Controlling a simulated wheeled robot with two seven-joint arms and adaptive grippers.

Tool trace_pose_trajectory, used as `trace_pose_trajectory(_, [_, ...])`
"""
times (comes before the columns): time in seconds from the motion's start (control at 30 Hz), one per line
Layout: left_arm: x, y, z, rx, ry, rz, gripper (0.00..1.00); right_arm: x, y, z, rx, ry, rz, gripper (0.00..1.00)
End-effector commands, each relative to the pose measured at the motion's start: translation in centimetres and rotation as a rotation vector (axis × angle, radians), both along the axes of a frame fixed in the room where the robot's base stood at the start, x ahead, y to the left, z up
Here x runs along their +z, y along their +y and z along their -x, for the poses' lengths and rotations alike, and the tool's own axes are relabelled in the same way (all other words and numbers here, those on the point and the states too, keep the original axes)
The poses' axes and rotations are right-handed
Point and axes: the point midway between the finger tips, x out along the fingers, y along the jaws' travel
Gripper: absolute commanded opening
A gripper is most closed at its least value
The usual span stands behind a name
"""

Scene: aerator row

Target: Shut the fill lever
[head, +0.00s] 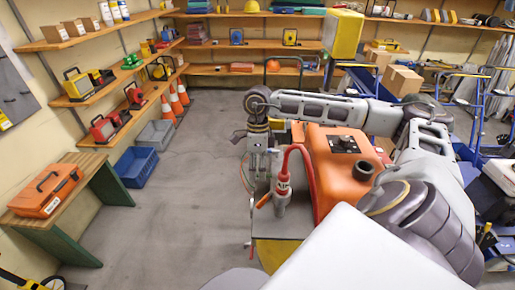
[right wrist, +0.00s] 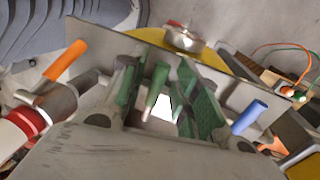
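Three levers show in the right wrist view: one with an orange handle (right wrist: 65,60) at left, one with a green handle (right wrist: 157,78) in the middle, and one with a blue handle (right wrist: 249,117) at right. No label tells me which is the fill lever. My right gripper (right wrist: 163,92) is open, with its green-padded fingers on either side of the green handle; I cannot tell whether they touch it. In the head view my right gripper (head: 262,165) points down behind the orange handle (head: 264,201). My left gripper is not in view.
A bench with an orange toolbox (head: 46,190) stands at left. Open floor (head: 180,210) lies between them.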

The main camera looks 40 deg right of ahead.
Motion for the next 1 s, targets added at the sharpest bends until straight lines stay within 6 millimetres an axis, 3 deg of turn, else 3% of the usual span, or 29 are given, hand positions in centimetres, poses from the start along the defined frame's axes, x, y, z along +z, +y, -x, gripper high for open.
trace_pose_trajectory(0.53, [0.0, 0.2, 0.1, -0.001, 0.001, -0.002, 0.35, 0.9, -0.1, -0.2, -0.002, -0.002, 0.0, 0.35])
trace_pose_trajectory(1.0, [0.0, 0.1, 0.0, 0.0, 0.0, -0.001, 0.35, 6.8, -0.9, -1.1, -0.002, -0.003, -0.002, 0.35])
